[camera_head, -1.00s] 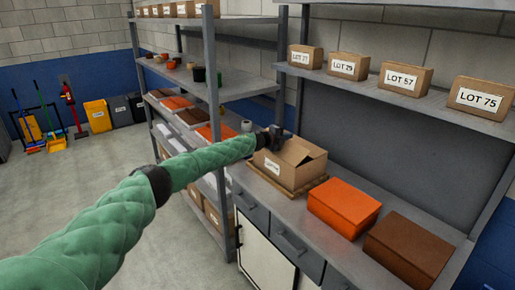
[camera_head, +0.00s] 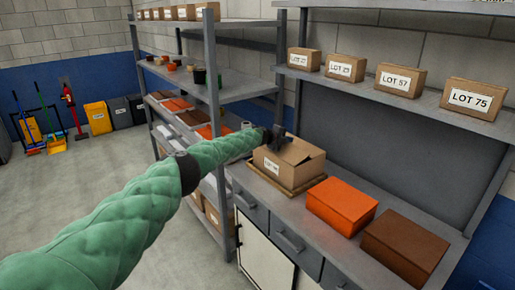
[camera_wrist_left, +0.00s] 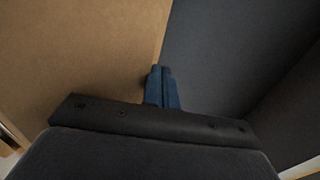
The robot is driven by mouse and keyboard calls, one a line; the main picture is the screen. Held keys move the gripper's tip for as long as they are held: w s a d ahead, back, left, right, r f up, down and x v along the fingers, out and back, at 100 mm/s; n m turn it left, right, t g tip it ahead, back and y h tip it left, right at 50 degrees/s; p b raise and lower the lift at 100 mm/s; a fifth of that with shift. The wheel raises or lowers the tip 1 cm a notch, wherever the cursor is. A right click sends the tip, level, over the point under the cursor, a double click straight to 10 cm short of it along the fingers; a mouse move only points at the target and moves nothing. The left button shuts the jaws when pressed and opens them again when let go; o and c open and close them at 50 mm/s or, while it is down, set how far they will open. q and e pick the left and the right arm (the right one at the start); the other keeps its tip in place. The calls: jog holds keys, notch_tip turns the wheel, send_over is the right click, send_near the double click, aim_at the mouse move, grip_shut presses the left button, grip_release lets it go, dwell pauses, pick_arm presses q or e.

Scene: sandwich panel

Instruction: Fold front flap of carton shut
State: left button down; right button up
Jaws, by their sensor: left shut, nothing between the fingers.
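The cardboard carton (camera_head: 290,170) with a white label stands on a wooden board on the counter. Some of its top flaps are folded inward, and a dark gap shows at the top. My left gripper (camera_head: 276,138) is at the carton's upper left edge, seen small and dark. In the left wrist view the shut blue fingers (camera_wrist_left: 162,88) lie over the edge of a brown cardboard face (camera_wrist_left: 85,50), with dark grey beyond. I cannot tell whether they touch it. My right gripper is not in view.
An orange box (camera_head: 342,203) and a brown box (camera_head: 405,245) stand right of the carton on the counter. Lot-labelled boxes (camera_head: 400,80) line the shelf above. A grey shelf post (camera_head: 214,110) rises left of the carton, close to my arm.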

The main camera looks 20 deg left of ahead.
pick_arm(q)
jog(key=shift+w+d+f+g+y, duration=0.1)
jog(key=shift+w+f+g+y, duration=0.1)
jog(key=shift+f+g+y, duration=0.15)
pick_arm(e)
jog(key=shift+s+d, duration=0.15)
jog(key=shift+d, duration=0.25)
pick_arm(q)
jog(key=shift+f+g, duration=0.25)
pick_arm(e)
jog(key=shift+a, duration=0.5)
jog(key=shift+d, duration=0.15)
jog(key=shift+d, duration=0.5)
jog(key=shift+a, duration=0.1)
